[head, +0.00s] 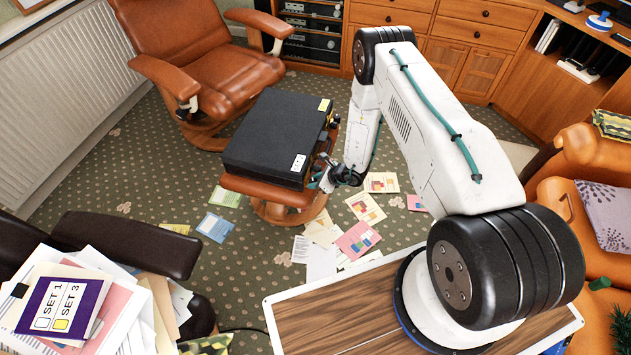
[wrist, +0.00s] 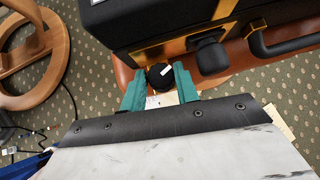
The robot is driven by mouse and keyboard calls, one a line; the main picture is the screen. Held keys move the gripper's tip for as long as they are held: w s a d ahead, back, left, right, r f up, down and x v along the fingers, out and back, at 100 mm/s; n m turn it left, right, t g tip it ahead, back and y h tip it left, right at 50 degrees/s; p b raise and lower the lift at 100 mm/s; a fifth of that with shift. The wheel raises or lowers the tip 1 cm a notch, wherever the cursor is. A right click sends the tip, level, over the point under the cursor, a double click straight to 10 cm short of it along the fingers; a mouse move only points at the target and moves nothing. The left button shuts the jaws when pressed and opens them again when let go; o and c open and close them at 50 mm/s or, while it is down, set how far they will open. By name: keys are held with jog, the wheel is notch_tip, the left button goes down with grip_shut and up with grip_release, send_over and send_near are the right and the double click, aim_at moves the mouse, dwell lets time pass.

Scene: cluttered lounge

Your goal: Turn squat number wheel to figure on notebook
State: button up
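A purple-edged notebook (head: 62,308) lies on a paper pile at lower left in the head view. It reads SET 1 and SET 3, each beside a small box; the SET 3 box is yellow. A black case (head: 262,135) lies on a brown footstool. In the wrist view, a round black wheel with a white mark (wrist: 160,76) sits at the case's gold-trimmed front. A second black knob (wrist: 209,57) is to its right. My gripper (wrist: 160,84) has its teal fingers apart, one on each side of the marked wheel. Contact is unclear, and no figure is readable on it.
A black handle (wrist: 285,42) juts from the case at right in the wrist view. Papers (head: 360,238) litter the carpet around the footstool (head: 240,186). A brown leather armchair (head: 210,75) stands behind, and a wood-topped table (head: 335,305) is in front.

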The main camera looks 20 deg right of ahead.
jog(key=shift+w+d+n+g+y, duration=0.1)
jog(key=shift+n+g+y, duration=0.65)
jog(key=shift+n, duration=0.6)
jog(key=shift+w+d+n+g+y, duration=0.1)
jog(key=shift+n+g+y, duration=0.35)
jog(key=shift+n+g, duration=0.7)
jog(key=o, duration=1)
jog(key=shift+c, duration=0.2)
jog(key=v, duration=0.7)
jog(key=shift+s+d+r, duration=0.2)
jog(key=shift+r, duration=0.05)
